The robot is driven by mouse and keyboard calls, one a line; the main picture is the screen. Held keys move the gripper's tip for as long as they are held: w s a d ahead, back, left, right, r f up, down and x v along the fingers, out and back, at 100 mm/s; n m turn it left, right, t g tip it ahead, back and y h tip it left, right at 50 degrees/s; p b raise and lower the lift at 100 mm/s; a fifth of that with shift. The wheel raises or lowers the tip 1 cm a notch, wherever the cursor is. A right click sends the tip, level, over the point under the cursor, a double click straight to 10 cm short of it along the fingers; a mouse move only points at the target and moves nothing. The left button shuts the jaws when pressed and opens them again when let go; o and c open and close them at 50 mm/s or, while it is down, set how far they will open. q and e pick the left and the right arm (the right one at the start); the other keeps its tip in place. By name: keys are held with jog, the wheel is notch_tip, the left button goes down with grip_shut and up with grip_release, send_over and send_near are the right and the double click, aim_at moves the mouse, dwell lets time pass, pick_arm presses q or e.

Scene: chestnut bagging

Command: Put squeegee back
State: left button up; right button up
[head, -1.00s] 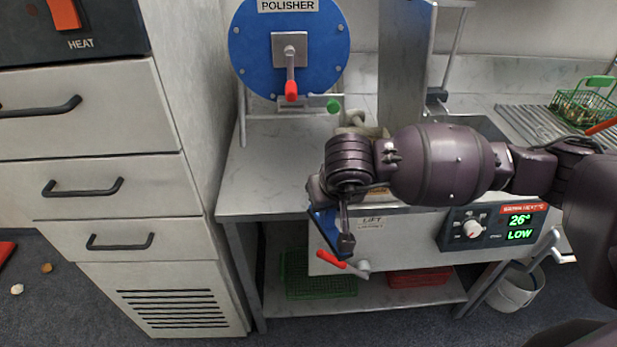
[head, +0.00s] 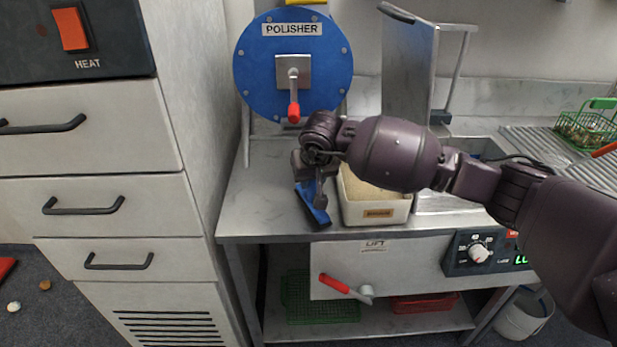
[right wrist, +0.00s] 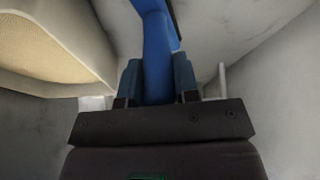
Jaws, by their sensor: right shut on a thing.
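The blue squeegee (head: 311,206) is in my right gripper (head: 315,178), at the left part of the metal counter (head: 262,205), beside a cream bin. Its dark-edged lower end is near the counter's front edge; I cannot tell whether it touches. In the right wrist view, the two fingers (right wrist: 158,88) are shut on the blue squeegee handle (right wrist: 157,50), and its far end runs out of the top of the picture. My right forearm and wrist hide part of the counter and bin. My left gripper is in no view.
The cream bin (head: 376,214) stands right of the squeegee and shows in the wrist view (right wrist: 50,45). The blue polisher (head: 258,62) with its red-tipped crank is behind. A red-handled lever (head: 335,284) sticks out from the counter front. Drawers (head: 80,215) stand left.

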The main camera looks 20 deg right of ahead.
jog(key=w, duration=0.1)
jog(key=w+f, duration=0.1)
jog(key=shift+w+f, duration=0.15)
jog(key=shift+w, duration=0.15)
jog(key=shift+f, duration=0.1)
jog(key=shift+f, duration=0.1)
jog(key=shift+f, duration=0.15)
jog(key=o, duration=0.8)
jog(key=shift+o, duration=0.2)
